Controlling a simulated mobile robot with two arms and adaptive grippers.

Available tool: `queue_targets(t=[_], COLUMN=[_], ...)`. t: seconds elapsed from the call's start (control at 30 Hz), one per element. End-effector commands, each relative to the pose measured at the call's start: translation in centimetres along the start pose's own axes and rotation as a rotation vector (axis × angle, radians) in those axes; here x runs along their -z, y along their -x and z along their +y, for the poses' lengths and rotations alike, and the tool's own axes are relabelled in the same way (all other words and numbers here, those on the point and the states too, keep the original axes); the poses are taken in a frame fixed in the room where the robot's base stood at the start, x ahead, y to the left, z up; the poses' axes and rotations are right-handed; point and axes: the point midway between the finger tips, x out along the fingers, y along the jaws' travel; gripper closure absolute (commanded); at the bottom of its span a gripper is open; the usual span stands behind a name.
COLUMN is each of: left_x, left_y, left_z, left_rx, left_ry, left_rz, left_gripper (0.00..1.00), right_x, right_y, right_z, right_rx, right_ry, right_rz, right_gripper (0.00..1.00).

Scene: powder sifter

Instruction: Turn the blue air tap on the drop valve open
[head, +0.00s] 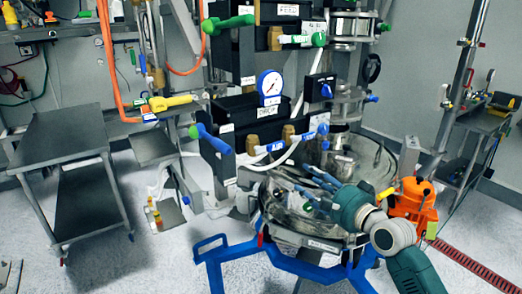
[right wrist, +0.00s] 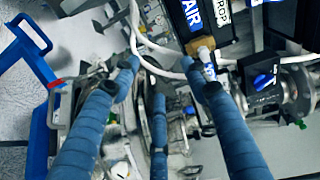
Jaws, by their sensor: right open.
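My right gripper (head: 308,186) is in front of and below the valve panel, over the round metal sifter lid (head: 375,160). Its blue fingers are spread and empty, as the right wrist view also shows (right wrist: 165,78). Small blue taps on brass fittings, one on the left (head: 270,148) and one on the right (head: 309,136), sit above the fingers. In the right wrist view, a blue tap marked AIR (right wrist: 208,73) sits by the right fingertip, partly hidden by it; I cannot tell whether they touch. A DROP label (right wrist: 223,12) shows above it. My left gripper is not seen.
White hoses (head: 277,162) run below the taps. A larger blue handle (head: 212,139) sticks out at the panel's left. A pressure gauge (head: 270,83) and a black box with a blue knob (head: 326,90) are above. A blue frame (head: 235,252) stands below. A grey table (head: 62,136) stands left.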

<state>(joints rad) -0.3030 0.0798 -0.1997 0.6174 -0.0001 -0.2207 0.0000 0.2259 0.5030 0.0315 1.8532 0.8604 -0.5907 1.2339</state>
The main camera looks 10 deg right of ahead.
Motion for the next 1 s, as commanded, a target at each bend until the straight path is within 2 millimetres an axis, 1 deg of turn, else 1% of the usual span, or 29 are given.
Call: queue_targets(t=[0.03,0.1,0.2,0.27,0.37,0.53,0.73,0.9,1.0], left_x=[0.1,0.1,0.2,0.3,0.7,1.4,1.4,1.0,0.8], left_y=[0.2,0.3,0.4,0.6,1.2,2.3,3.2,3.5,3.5], left_z=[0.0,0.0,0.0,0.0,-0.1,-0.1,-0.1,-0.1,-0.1], left_rx=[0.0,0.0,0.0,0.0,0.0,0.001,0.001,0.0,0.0], left_ry=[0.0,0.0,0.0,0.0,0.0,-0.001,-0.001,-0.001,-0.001], left_rz=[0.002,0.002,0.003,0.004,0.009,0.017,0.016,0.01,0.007], left_gripper=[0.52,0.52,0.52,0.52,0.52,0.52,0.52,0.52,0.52], right_x=[-0.5,-1.1,-1.5,-1.6,-1.6,-1.8,-1.9,-2.0,-2.1], right_y=[0.5,0.9,1.0,0.7,-0.6,-3.9,-7.3,-9.1,-9.5], right_z=[-2.7,-4.9,-6.3,-6.6,-6.8,-7.2,-7.3,-7.3,-7.2], right_rx=[0.034,0.063,0.082,0.084,0.084,0.085,0.083,0.084,0.082], right_ry=[-0.019,-0.044,-0.06,-0.065,-0.066,-0.066,-0.063,-0.062,-0.061], right_rz=[-0.019,-0.039,-0.053,-0.055,-0.054,-0.054,-0.052,-0.052,-0.052], right_gripper=[0.54,0.54,0.54,0.54,0.54,0.54,0.54,0.54,0.54])
